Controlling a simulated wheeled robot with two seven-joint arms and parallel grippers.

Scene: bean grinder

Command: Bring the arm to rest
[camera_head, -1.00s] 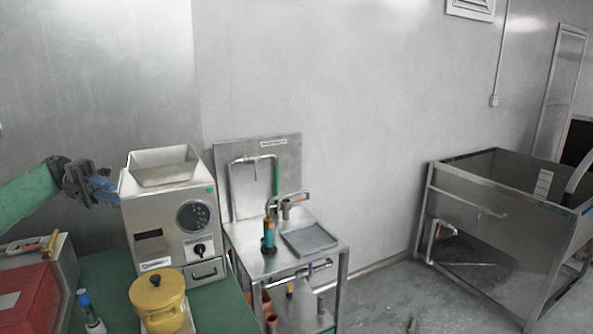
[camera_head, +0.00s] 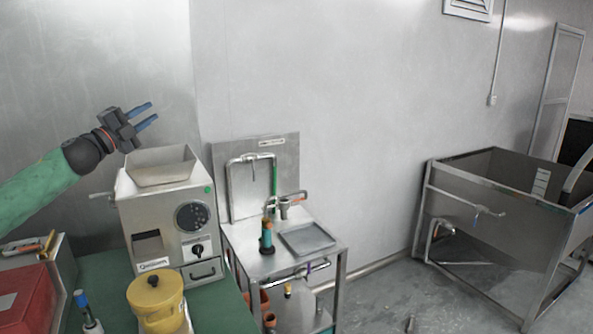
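My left arm, in a green sleeve, comes in from the left. My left gripper (camera_head: 146,114) is up in front of the wall, above the hopper of the bean grinder, with its two blue fingers apart and nothing between them. The bean grinder (camera_head: 168,220) is a steel box with an open hopper on top, a round dial, a black knob and a small drawer at its lower right. A side handle shows at its left. A dark opening shows in its front at the left. My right gripper is not in view.
A yellow lidded pot (camera_head: 158,303) stands in front of the grinder on the green table (camera_head: 222,312). A red box (camera_head: 28,298) is at the left. A steel stand (camera_head: 262,262) with a tray and taps is right of the grinder. A large steel sink (camera_head: 505,215) is far right.

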